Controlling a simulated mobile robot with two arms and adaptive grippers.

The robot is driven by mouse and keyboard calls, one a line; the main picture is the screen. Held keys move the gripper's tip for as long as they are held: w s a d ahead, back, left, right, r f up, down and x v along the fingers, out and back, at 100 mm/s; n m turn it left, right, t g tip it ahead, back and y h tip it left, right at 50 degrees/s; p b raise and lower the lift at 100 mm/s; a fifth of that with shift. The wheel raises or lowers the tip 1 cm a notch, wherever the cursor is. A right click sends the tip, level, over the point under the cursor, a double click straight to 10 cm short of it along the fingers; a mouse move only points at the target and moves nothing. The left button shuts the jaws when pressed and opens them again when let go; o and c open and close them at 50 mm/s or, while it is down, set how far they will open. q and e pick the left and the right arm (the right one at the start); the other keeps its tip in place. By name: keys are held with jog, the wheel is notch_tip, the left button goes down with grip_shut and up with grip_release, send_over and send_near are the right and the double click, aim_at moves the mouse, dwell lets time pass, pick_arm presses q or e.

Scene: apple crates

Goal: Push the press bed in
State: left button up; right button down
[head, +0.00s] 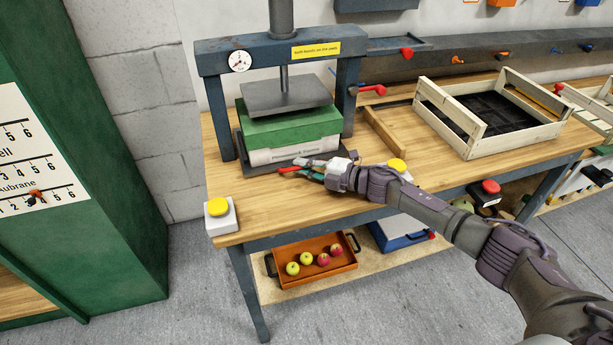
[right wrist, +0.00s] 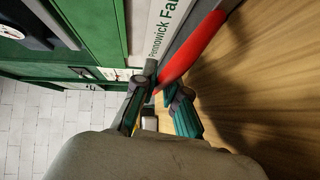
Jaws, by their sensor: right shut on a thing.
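The press (head: 208,60) has a dark frame and a raised dark plate (head: 285,96). Its dark bed (head: 258,171) bears a green and white box (head: 290,133) and sticks out at the front, beyond the posts. A red handle (head: 287,170) lies along the bed's front edge; it also shows in the right wrist view (right wrist: 195,50). My right gripper (head: 312,172) is shut on the red handle, with its fingers (right wrist: 157,104) around the handle's near end in the wrist view. The fingers partly hide the handle. My left gripper is not in view.
Yellow buttons on the bench stand at its front left corner (head: 218,208) and beside my right arm (head: 397,165). A wooden crate (head: 470,146) stands to the right. An orange tray (head: 312,276) with several apples is on the lower shelf. A green cabinet (head: 100,120) is at left.

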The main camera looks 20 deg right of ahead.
jog(key=shift+w, duration=0.5)
jog(key=shift+r, duration=0.15)
jog(key=shift+d, duration=0.1)
jog(key=c, duration=1.4)
grip_release()
jog(key=shift+w, duration=0.1)
jog(key=shift+o, duration=1)
jog(key=shift+w, duration=0.1)
jog(key=shift+s+d, duration=0.3)
jog(key=shift+s, duration=0.15)
jog(key=v, duration=1.1)
